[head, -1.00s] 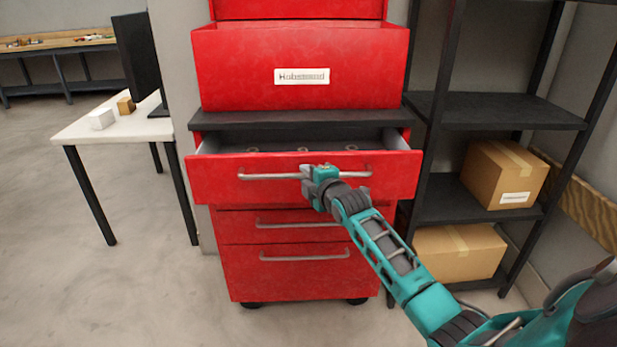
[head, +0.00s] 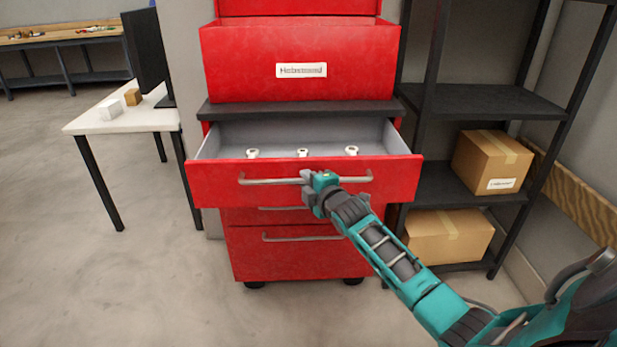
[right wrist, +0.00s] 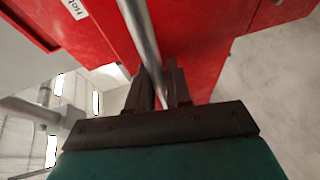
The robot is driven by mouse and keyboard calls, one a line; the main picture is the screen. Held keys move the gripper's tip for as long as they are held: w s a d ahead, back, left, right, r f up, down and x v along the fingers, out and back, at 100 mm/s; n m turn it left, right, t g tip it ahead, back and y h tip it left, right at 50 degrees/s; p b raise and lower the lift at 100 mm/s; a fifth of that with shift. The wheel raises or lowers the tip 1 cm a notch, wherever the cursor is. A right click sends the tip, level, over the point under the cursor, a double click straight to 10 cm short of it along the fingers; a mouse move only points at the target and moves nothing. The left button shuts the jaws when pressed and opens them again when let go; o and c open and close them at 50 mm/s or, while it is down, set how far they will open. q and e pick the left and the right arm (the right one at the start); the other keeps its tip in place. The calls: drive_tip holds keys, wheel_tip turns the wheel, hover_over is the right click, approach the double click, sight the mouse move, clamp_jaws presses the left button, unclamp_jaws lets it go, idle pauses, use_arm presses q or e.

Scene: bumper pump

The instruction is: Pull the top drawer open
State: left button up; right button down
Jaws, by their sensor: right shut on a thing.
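The top drawer (head: 215,183) of the red tool cabinet stands well open, below the dark worktop. Inside lie several small pale metal pieces; three of them show, one of which is the middle piece (head: 302,153). The drawer's long silver handle (head: 262,182) runs across its front. My right gripper (head: 309,182) is shut on the handle near its middle. In the right wrist view, the handle bar (right wrist: 140,35) passes between the two fingers (right wrist: 165,88). My left gripper is not in view.
Two closed drawers, the lowest with its own handle (head: 300,238), sit below. A red chest (head: 300,60) stands on the worktop (head: 300,108). A black shelf (head: 490,100) with cardboard boxes (head: 490,160) is at right, a white table (head: 150,120) at left. The floor in front is free.

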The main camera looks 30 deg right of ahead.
idle(0.3)
drive_tip(key=c, duration=1.4)
unclamp_jaws()
drive_tip(key=shift+s, duration=0.1)
drive_tip(key=p+v, duration=0.1)
drive_tip(key=v, duration=1.1)
drive_tip(key=shift+s, duration=0.4)
drive_tip(key=shift+r, duration=0.1)
drive_tip(key=s+a+f+m+g+y, duration=0.4)
drive_tip(key=s+a+f+m, duration=0.8)
drive_tip(key=s+a+f, duration=0.5)
drive_tip(key=a+g, duration=0.1)
drive_tip(key=a, duration=0.1)
drive_tip(key=shift+s+a+f+m+y, duration=0.2)
drive_tip(key=shift+a+f+m+y, duration=0.1)
drive_tip(key=shift+m+y, duration=0.1)
